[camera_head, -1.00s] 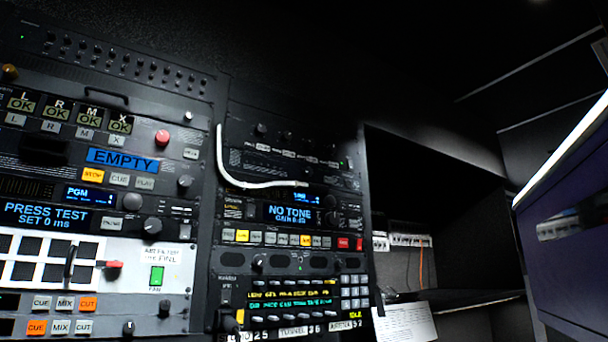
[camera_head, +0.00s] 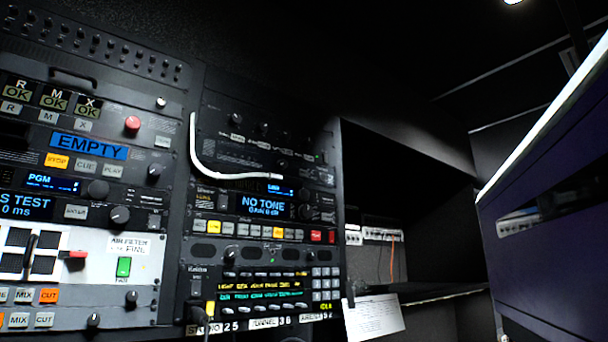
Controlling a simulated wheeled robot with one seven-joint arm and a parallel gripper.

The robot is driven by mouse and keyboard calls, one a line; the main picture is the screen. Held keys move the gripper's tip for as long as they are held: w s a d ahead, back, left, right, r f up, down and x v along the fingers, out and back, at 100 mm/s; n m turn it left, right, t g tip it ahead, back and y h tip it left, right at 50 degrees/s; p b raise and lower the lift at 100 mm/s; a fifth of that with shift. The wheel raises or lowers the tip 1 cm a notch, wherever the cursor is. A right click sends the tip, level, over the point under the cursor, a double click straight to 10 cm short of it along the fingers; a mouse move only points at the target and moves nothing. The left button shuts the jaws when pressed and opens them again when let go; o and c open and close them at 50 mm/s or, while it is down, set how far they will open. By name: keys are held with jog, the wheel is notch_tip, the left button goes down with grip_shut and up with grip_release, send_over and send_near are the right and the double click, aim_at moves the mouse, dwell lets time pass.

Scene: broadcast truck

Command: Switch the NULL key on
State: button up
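The rack unit with the blue "NO TONE" display (camera_head: 263,205) stands in the right rack column. A row of small keys (camera_head: 243,230) runs below it: several grey, some lit yellow, and a red one (camera_head: 316,236) near the right end. I cannot read the key labels, so I cannot tell which key in view, if any, is NULL. My gripper is not in view.
A white cable (camera_head: 215,176) loops across the upper right rack. A left unit shows "EMPTY" (camera_head: 89,146) above a row of keys. A paper sheet (camera_head: 373,317) hangs beside the lower right rack. A dark shelf bay (camera_head: 430,290) opens to its right.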

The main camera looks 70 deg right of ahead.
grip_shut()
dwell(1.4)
